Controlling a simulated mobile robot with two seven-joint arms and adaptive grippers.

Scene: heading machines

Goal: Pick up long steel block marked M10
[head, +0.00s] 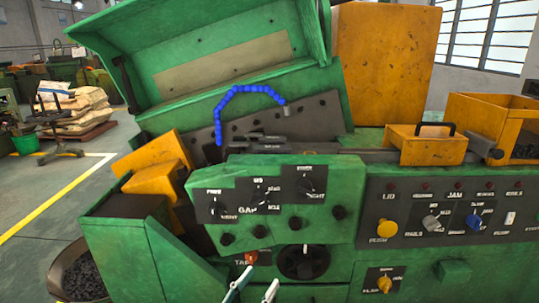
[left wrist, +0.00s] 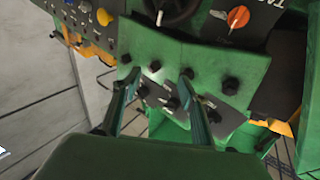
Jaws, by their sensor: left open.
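Two long grey steel pieces lie on the machine bed behind the green control box, below the blue hose in the head view: a rear one (head: 272,138) and a front one (head: 280,149). No M10 mark is readable on either, so I cannot tell which is the named block. My left gripper (head: 254,288) is at the bottom edge of the head view, low in front of the machine, apart from both pieces. In the left wrist view the left gripper (left wrist: 157,78) is open and empty, its fingers pointing at the green control box. My right gripper is not in view.
The green control box (head: 290,247) with knobs stands between my left gripper and the bed. A raised green lid (head: 195,45) hangs over the bed. The blue hose (head: 248,89) arches above it. A yellow box with black handle (head: 427,145) sits right. A switch panel (head: 450,212) fills the right front.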

